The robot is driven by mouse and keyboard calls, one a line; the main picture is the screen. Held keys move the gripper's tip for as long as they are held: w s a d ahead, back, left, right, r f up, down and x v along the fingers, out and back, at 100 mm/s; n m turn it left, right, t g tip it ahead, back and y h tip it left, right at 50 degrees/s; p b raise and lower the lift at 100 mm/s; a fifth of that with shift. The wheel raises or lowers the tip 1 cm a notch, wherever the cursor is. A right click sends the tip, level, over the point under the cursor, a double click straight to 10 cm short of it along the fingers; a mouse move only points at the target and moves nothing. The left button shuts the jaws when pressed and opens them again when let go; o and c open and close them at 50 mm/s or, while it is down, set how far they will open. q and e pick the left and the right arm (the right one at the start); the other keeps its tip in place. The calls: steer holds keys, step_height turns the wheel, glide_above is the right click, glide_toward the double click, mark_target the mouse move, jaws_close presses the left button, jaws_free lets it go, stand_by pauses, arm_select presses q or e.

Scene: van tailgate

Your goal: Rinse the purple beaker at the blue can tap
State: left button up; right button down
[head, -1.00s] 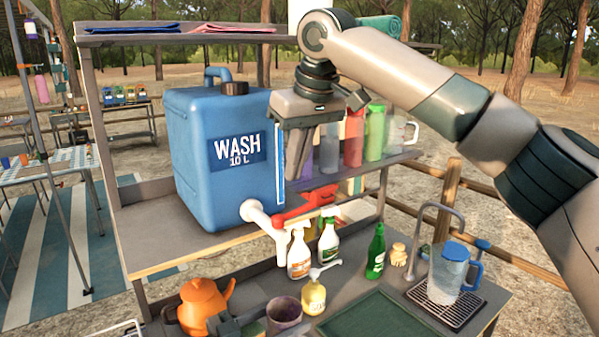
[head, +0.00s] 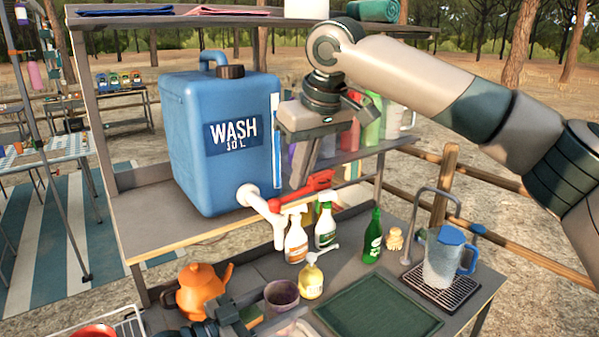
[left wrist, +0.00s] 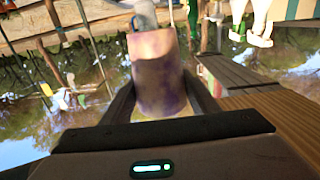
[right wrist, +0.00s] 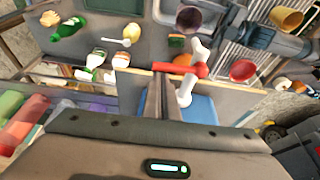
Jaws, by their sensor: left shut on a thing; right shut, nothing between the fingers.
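The blue water can (head: 215,150) stands on the shelf, with a white tap (head: 262,203) and a red lever (head: 312,188) at its lower front. My right gripper (head: 299,184) is shut and empty, pointing down at the lever. In the right wrist view its fingertips (right wrist: 160,82) are close to the lever (right wrist: 181,70); I cannot tell whether they touch. My left gripper (head: 250,318) is shut on the purple beaker (head: 282,298), upright below the tap spout. The beaker fills the middle of the left wrist view (left wrist: 160,75). I see no water stream.
An orange kettle (head: 202,290) stands left of the beaker. A yellow pump bottle (head: 311,280), spray bottles (head: 296,243) and a green bottle (head: 373,240) stand to the right. A blue-lidded jug (head: 445,262) is on a drip grid. The green mat (head: 378,313) is clear.

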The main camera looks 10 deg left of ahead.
mark_target(306, 189)
steer(key=shift+s+d, duration=0.1)
steer(key=shift+s+d, duration=0.5)
steer(key=shift+d, duration=0.1)
steer(key=shift+w+a, duration=0.1)
steer(key=shift+a, duration=0.05)
steer(key=shift+w+a+r, duration=0.15)
steer(key=shift+w+a, duration=0.1)
steer(key=shift+w, duration=0.15)
step_height(306, 189, up, 10)
steer(key=shift+s+d, duration=0.2)
steer(key=shift+s, duration=0.1)
stand_by(0.3)
steer(key=shift+d, duration=0.1)
stand_by(0.9)
